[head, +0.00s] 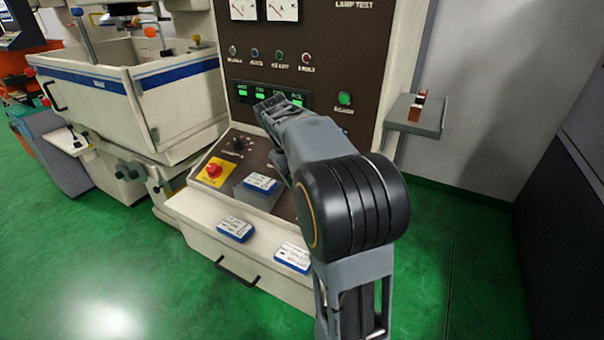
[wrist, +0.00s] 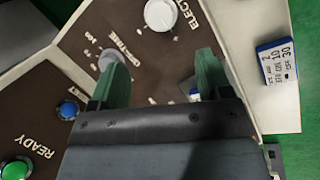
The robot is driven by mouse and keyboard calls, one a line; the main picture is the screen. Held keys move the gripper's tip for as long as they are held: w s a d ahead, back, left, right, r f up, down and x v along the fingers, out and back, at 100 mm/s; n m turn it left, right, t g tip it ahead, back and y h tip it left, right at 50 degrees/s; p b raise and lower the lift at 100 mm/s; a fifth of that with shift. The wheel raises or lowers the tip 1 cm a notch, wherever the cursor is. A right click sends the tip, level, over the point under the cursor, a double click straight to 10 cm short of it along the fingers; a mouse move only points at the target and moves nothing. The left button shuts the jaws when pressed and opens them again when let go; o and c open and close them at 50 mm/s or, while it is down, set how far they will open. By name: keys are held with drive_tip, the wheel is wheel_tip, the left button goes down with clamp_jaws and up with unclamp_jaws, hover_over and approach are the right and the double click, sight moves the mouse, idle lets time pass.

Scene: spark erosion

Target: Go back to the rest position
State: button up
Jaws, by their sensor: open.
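My gripper (head: 268,101) is raised in front of the control cabinet's dark panel (head: 315,30) in the head view, its tip overlapping the row of green-lit displays. In the wrist view my gripper (wrist: 155,80) shows two green fingers spread apart, with nothing between them. Past the fingers lie the sloped control panel's knobs, including a white knob (wrist: 160,14) and a grey knob (wrist: 112,60). I cannot tell how far the fingertips are from the panel. My arm hides part of the cabinet's right side.
A red emergency button (head: 214,168) sits on the sloped panel. Blue-and-white cards lie on the cabinet, one on the panel (head: 260,182) and two on the front ledge (head: 235,229) (head: 293,257). A side shelf (head: 425,120) juts out at right. The green floor (head: 450,270) is clear.

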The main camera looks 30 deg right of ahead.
drive_tip(key=shift+r, duration=0.2)
drive_tip(key=shift+w, duration=0.1)
idle(0.4)
drive_tip(key=s+a+f+t+y, duration=0.1)
drive_tip(key=s+a+f+t, duration=0.1)
drive_tip(key=s+a, duration=0.5)
drive_tip(key=s+a+f+t+y, duration=0.2)
drive_tip(key=s+a+f+t, duration=0.1)
drive_tip(key=s+a, duration=0.4)
drive_tip(key=shift+s+a+f+t+y, duration=0.15)
drive_tip(key=shift+a+f+t+y, duration=0.15)
drive_tip(key=shift+a+t, duration=0.55)
drive_tip(key=shift+a+g, duration=0.25)
drive_tip(key=shift+c, duration=0.2)
idle(0.4)
